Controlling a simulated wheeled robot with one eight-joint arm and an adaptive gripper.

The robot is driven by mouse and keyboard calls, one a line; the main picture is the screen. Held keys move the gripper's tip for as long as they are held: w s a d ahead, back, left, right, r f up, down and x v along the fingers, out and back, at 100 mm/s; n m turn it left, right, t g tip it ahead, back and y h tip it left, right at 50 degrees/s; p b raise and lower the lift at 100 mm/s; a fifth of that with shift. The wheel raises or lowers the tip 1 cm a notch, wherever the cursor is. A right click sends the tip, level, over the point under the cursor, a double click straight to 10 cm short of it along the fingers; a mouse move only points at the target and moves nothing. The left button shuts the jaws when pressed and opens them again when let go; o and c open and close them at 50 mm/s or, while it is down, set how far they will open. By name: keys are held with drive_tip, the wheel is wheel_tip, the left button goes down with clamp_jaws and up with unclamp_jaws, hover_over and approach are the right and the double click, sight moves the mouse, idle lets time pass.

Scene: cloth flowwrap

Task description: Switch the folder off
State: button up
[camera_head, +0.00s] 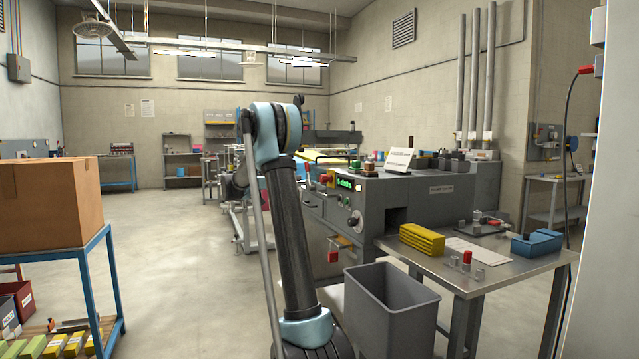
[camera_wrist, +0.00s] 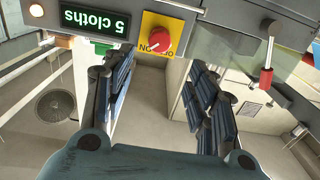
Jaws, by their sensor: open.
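The folder, a grey machine (camera_head: 430,195), stands right of centre in the head view. Its green-lit display (camera_head: 345,184) sits on the front panel and reads "5 cloths", inverted, in the wrist view (camera_wrist: 95,22). Beside it is a red rotary switch (camera_wrist: 161,37) on a yellow plate (camera_wrist: 178,27); the switch also shows in the head view (camera_head: 327,178). The plate's lettering is partly covered by the switch, so its setting is unclear. My gripper (camera_wrist: 157,70) is open and empty, its fingers below the switch in the wrist picture and apart from it.
A red-handled lever (camera_wrist: 266,76) hangs from the panel, right of the switch in the wrist view. A grey bin (camera_head: 392,310) and a metal table (camera_head: 500,262) with a yellow stack (camera_head: 422,239) stand at right. Open floor (camera_head: 170,240) lies left.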

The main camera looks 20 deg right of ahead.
sight(321, 179)
drive_tip(key=d, duration=1.4)
drive_tip(key=shift+w+d, duration=0.2)
drive_tip(key=shift+w, duration=0.05)
